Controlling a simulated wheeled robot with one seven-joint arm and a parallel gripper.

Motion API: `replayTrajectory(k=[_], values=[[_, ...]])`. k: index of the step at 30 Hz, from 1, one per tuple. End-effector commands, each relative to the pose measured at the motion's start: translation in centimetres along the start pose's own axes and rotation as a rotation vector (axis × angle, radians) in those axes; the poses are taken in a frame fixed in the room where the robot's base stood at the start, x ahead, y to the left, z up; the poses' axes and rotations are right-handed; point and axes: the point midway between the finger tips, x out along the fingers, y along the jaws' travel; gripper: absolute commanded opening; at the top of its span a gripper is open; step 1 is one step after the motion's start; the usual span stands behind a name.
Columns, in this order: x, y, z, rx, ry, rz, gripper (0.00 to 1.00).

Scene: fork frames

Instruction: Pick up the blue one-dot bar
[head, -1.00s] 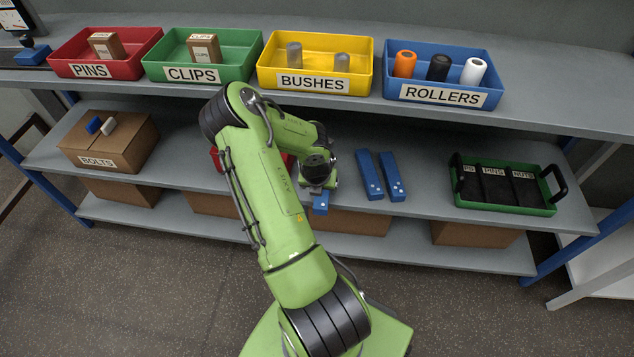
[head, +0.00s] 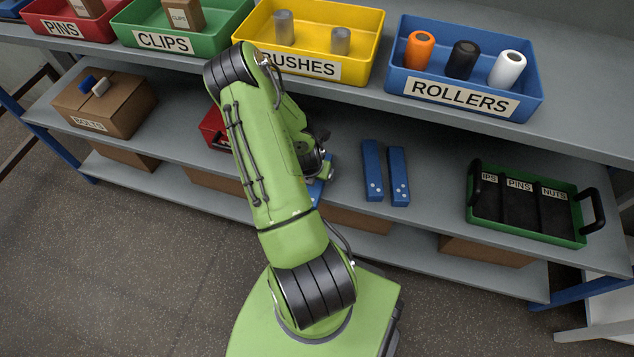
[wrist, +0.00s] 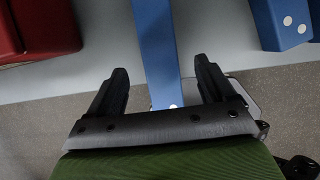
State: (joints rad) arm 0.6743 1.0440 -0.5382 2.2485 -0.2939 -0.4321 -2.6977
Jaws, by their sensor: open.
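The blue one-dot bar (wrist: 158,45) runs lengthwise between my gripper's fingers in the wrist view. One white dot shows at its near end, close to the gripper's palm. My gripper (wrist: 160,66) is open, with a black finger on each side of the bar and visible gaps to both. In the head view only a small part of this bar (head: 316,192) shows beside my arm, on the middle shelf near its front edge. My arm hides most of the gripper there.
Two more blue bars (head: 372,172) (head: 398,177) lie to the right; the nearer one shows two dots in the wrist view (wrist: 283,22). A red bin (head: 213,128) is left of my arm. A green tray (head: 525,225) stands right. The upper shelf with the bushes bin (head: 300,66) overhangs.

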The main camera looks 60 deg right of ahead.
Motion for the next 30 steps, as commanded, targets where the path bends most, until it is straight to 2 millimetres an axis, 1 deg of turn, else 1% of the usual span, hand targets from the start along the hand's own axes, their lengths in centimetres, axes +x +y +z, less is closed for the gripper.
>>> replayTrajectory(k=[1,5,9,12,14,19,20,30], values=[[1.0,0.0,-0.1,-0.001,0.0,0.0,0.83],[2.4,0.1,-0.1,-0.001,0.0,0.001,0.83],[5.3,0.0,-0.1,-0.001,0.0,0.001,0.83],[6.6,0.1,0.0,0.0,-0.001,0.002,0.83],[6.8,0.1,0.0,0.0,0.0,0.002,0.83],[6.7,0.1,0.1,0.0,0.0,0.002,0.83],[6.7,0.1,0.1,0.0,0.0,0.002,0.81],[6.6,0.1,0.1,0.0,-0.001,0.002,0.29]])
